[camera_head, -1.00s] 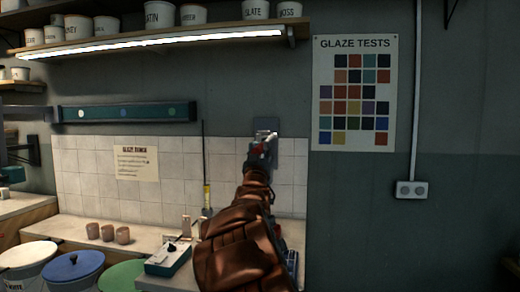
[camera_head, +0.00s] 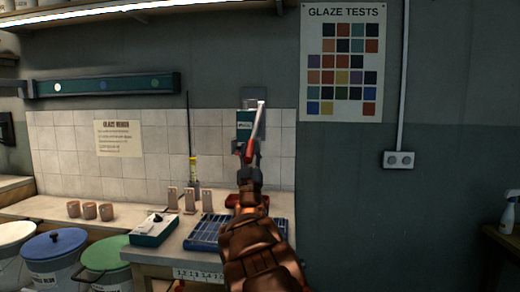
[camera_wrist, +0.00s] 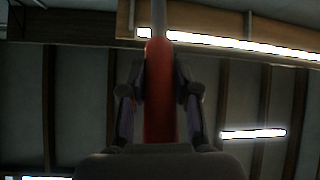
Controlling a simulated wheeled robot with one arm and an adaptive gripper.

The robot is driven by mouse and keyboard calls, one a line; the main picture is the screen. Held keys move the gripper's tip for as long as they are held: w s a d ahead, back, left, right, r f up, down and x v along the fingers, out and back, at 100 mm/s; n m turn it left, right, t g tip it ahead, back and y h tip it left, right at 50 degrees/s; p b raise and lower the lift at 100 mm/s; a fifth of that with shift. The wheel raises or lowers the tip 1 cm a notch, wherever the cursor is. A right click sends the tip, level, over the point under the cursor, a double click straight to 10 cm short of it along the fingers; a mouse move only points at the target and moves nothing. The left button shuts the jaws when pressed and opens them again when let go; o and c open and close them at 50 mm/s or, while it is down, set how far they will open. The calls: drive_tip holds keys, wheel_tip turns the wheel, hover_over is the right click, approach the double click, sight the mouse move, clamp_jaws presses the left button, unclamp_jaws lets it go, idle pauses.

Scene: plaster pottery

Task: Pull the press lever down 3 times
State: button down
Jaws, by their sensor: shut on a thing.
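The press lever (camera_head: 254,135) is a pale metal bar with a red grip, mounted at a green-and-grey press unit (camera_head: 246,120) on the tiled wall. It slants down from its top end. My gripper (camera_head: 250,155) is shut on the red grip. In the wrist view the red grip (camera_wrist: 160,85) stands upright between the two fingers of my gripper (camera_wrist: 160,95), with the pale bar above it. My gripper and arm hide the lower part of the lever in the head view.
Below is a counter with a blue rack (camera_head: 207,230), several small upright tiles (camera_head: 189,200), a teal box (camera_head: 154,229) and beige cups (camera_head: 90,210). Lidded buckets (camera_head: 55,243) stand at the lower left. A glaze test chart (camera_head: 348,60) and an outlet (camera_head: 398,160) are on the wall.

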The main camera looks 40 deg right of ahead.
drive_tip(key=shift+w+d+f, duration=0.15)
drive_tip(key=shift+f, duration=0.25)
